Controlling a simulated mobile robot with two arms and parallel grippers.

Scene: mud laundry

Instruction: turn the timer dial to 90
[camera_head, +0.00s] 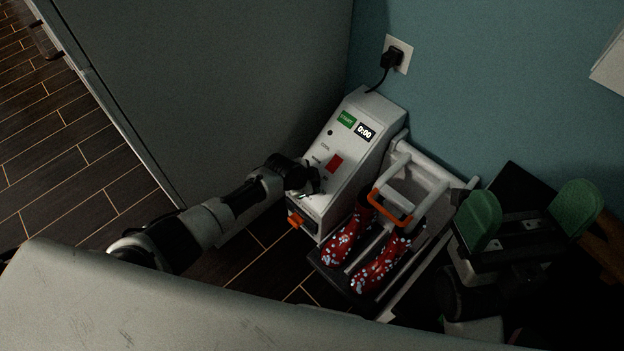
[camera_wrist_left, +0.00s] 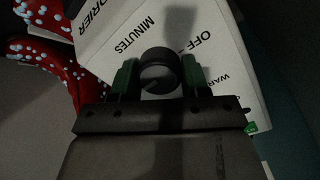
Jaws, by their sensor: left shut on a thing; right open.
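The timer dial (camera_wrist_left: 159,66) is a dark round knob on the white boot dryer (camera_head: 355,140), below the printed word MINUTES. My left gripper (camera_head: 309,186) reaches the dryer's lower panel. In the left wrist view its green fingertips stand on both sides of the dial, shut on it. The dial is hidden by the gripper in the head view. The display (camera_head: 366,132) reads 0:00, beside a green button (camera_head: 346,119). A red switch (camera_head: 335,163) sits lower on the panel. My right gripper (camera_head: 527,215) is open and empty at the right.
Red boots with white spots (camera_head: 378,272) stand on a rack (camera_head: 433,225) right of the dryer. The dryer's black plug sits in a wall outlet (camera_head: 397,54). A large grey panel (camera_head: 220,80) rises behind my left arm. Dark plank floor (camera_head: 50,170) is open at left.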

